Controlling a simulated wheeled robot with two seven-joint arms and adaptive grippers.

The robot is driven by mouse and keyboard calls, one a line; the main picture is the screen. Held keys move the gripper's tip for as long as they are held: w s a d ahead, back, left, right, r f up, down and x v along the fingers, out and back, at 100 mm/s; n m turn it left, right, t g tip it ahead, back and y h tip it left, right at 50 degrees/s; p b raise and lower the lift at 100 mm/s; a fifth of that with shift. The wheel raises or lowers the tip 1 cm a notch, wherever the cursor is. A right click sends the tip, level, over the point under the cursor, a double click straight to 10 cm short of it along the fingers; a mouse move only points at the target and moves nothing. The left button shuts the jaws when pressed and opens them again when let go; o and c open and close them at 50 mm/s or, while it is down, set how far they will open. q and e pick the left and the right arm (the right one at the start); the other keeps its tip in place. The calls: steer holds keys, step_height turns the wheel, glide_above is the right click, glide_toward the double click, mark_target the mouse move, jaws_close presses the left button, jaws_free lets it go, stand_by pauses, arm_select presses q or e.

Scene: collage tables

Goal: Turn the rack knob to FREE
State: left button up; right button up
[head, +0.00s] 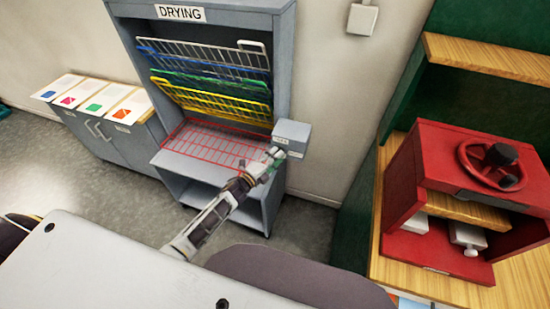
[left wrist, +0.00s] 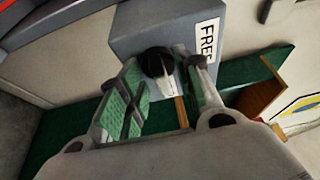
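The rack knob (left wrist: 157,62) is a small black round knob with a white pointer, on the face of a grey box (head: 292,134) at the right side of the drying rack (head: 284,60). The pointer slants toward the bottom of the left wrist view. A white FREE label (left wrist: 208,42) is to the right of the knob there. My left gripper (head: 274,155) is at the box, with its fingers spread on either side of the knob. In the left wrist view, the gripper (left wrist: 160,72) shows narrow gaps beside the knob; contact is unclear. My right gripper is not in view.
The rack holds wire shelves: white, blue, green, yellow (head: 212,101) and red (head: 212,143). A low grey cabinet (head: 110,140) with several sheets stands left. A red press (head: 465,190) stands on a wooden table at the right. Floor is clear before the cabinet.

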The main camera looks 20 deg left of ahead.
arm_select(q)
steer(key=shift+s+r, duration=0.1)
jaws_close()
